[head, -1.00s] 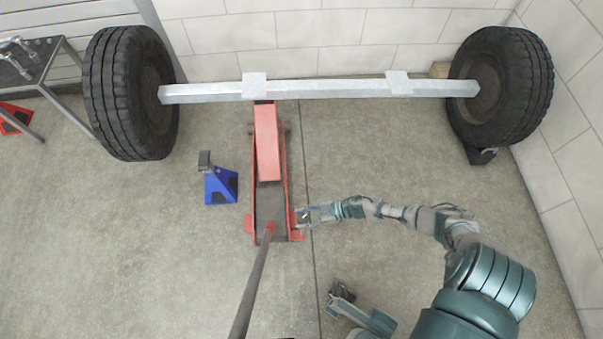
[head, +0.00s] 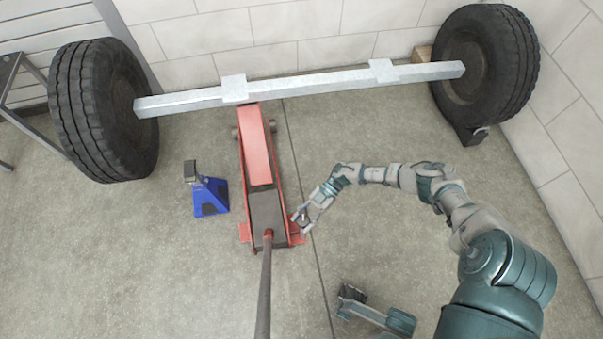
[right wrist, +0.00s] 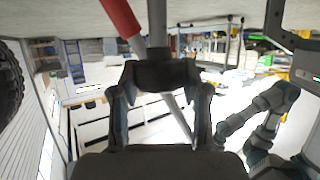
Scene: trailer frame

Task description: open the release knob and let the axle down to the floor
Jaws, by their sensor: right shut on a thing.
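The axle (head: 300,86) is a silver beam with a large black tyre at each end. The red floor jack (head: 262,165) stands under its left part, and its head is hidden by the beam. The long dark jack handle (head: 264,285) leans toward me. My right gripper (head: 303,219) is at the right rear side of the jack, beside the handle's base. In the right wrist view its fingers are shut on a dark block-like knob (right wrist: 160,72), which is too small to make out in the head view. My left gripper is not in view.
A blue axle stand (head: 208,196) is on the floor left of the jack, clear of the beam. A dark chock (head: 471,135) sits at the right tyre (head: 487,68). The left tyre (head: 103,110) is near a metal table frame. Floor right of the jack is open.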

